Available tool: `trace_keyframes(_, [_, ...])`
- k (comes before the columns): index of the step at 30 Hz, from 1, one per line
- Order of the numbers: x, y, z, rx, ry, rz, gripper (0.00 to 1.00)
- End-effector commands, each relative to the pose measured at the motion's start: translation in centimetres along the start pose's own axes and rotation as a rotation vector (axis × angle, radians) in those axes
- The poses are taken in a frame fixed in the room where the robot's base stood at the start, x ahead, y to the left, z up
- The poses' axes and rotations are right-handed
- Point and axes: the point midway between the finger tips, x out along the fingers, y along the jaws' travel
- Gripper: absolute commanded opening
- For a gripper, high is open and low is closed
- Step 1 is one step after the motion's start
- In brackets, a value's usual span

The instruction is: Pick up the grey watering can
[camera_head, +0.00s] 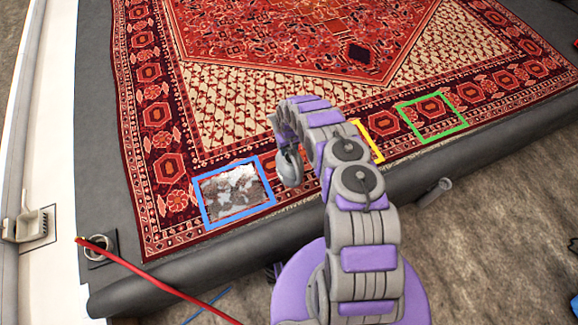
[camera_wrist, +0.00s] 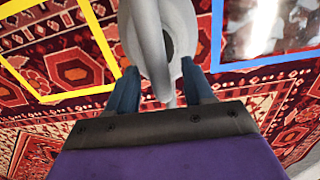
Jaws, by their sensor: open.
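The grey watering can (camera_wrist: 153,30) fills the top middle of the wrist view, with a rounded grey body and a dark opening. Its lower part reaches down between the fingers of my gripper (camera_wrist: 160,82). The two dark blue fingers stand apart, one on each side of it, so the gripper is open. I cannot tell whether either finger touches the can. In the head view a grey rounded shape, apparently the can (camera_head: 290,166), shows at the end of my arm, just right of the blue frame. My arm hides much of that spot.
The patterned red rug (camera_head: 250,95) covers the platform. A blue frame (camera_head: 206,222) surrounds a whitish wet-looking patch; a yellow frame (camera_head: 371,142) is partly hidden, and a green frame (camera_head: 403,113) lies right. A white scoop (camera_head: 32,222) and red hose (camera_head: 150,272) are left.

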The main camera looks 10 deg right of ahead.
Motion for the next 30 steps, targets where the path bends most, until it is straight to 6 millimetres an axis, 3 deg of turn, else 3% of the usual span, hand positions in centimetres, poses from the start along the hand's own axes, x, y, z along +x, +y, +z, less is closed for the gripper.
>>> trace_keyframes(3, [1.46,0.00,0.10,0.002,-0.001,-0.001,0.52])
trace_keyframes(10, [1.36,0.05,0.00,0.002,0.001,0.000,0.52])
trace_keyframes(26, [1.35,0.04,-0.04,0.002,0.002,0.000,0.01])
trace_keyframes(30, [1.35,0.04,-0.03,0.002,0.002,0.000,0.00])
